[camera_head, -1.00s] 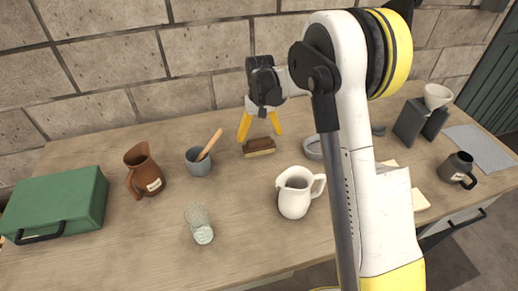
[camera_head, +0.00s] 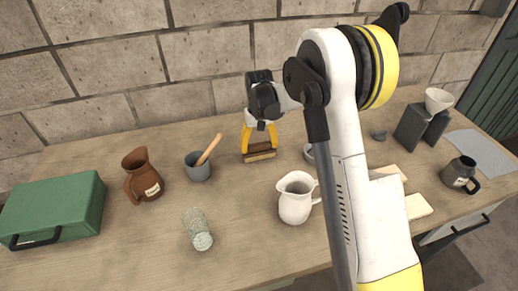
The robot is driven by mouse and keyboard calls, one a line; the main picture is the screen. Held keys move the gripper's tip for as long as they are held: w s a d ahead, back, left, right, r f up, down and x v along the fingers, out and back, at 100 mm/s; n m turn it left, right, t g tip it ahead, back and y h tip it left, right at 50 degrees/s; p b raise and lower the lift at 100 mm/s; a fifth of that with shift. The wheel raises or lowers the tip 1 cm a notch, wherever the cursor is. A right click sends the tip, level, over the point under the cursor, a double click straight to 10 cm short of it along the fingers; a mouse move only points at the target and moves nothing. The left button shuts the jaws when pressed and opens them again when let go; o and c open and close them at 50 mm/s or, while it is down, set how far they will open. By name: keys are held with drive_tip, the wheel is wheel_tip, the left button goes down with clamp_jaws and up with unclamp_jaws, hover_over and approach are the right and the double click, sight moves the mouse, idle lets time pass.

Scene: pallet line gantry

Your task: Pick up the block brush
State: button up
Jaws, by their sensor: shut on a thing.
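The block brush (camera_head: 260,153), with a dark brown top and a paler band below, is at the back of the wooden table near the wall. My gripper (camera_head: 259,146) has yellow fingers and comes down on the brush from above. One finger is at its left end and the other at its right end, shut on it. I cannot tell whether the brush is touching the table or slightly above it.
A grey mortar with a wooden pestle (camera_head: 198,166) stands left of the brush, a brown jug (camera_head: 140,176) farther left. A white pitcher (camera_head: 296,198) and green glass (camera_head: 198,230) stand in front. A green case (camera_head: 55,208) is far left. A grey mug (camera_head: 458,173) is at right.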

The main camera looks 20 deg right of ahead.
sight(260, 144)
wheel_tip(260, 144, up, 5)
drive_tip(key=shift+s+d+f+p, duration=0.1)
drive_tip(key=shift+f+p, duration=0.1)
drive_tip(key=shift+p, duration=0.65)
drive_tip(key=s+d+r+p, duration=0.2)
drive_tip(key=s+d+r, duration=0.4)
drive_tip(key=s+d, duration=0.1)
drive_tip(key=shift+s+d+r, duration=0.15)
drive_tip(key=shift+d, duration=0.75)
drive_tip(key=o, duration=0.3)
drive_tip(key=shift+c, duration=0.6)
